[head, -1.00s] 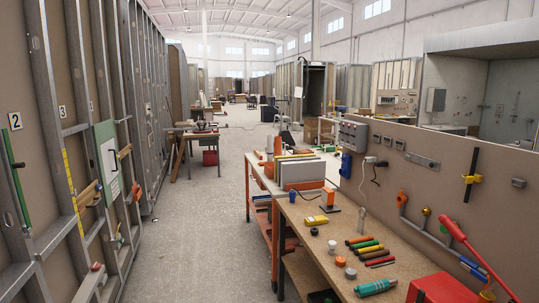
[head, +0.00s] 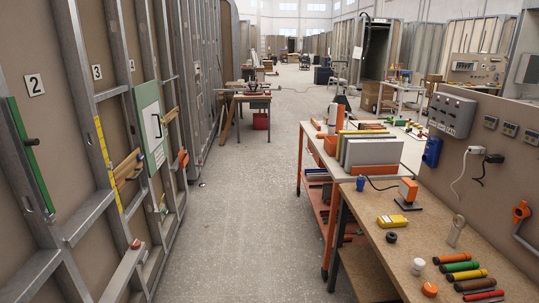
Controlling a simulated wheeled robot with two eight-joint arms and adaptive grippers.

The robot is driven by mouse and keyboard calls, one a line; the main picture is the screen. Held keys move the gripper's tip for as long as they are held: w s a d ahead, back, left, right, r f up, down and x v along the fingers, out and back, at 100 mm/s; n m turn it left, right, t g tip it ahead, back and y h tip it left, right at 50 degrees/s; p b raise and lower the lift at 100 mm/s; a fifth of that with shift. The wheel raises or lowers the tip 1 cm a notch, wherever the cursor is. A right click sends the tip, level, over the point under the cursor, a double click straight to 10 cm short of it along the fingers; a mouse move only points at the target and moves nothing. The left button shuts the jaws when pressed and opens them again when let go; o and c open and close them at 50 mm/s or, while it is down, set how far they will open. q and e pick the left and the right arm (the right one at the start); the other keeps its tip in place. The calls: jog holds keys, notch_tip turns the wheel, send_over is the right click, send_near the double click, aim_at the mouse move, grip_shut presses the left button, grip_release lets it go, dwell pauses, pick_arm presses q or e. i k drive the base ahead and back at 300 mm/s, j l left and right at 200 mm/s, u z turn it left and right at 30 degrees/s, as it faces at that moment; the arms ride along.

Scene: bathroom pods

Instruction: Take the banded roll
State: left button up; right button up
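No roll with a clear band can be made out in the head view. Several short coloured cylinders, orange, green, yellow-brown and red, lie side by side on the wooden workbench (head: 416,257) at lower right; the green cylinder (head: 463,266) is among them. Their dark ends show, but I cannot tell whether any is the banded roll. An upright orange and white cylinder (head: 335,117) stands on the orange-framed cart (head: 318,146) behind the bench; its details are too small to read. Neither of my grippers is in view.
A concrete aisle (head: 250,215) runs clear between the metal-framed wall panels (head: 80,190) at left and the bench and cart at right. A small table (head: 247,98) stands farther back at the aisle's left. A yellow box (head: 392,221) sits on the bench.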

aim_at(334, 106)
jog(key=i, duration=2.45)
jog(key=i+j+z, duration=0.1)
jog(key=i+z, duration=0.3)
jog(key=i+j+z, duration=0.4)
jog(key=i, duration=0.2)
jog(key=i+j+z, duration=0.25)
jog(key=i+z, duration=0.15)
jog(key=i+j+z, duration=0.35)
jog(key=j, duration=0.2)
jog(key=i, duration=0.05)
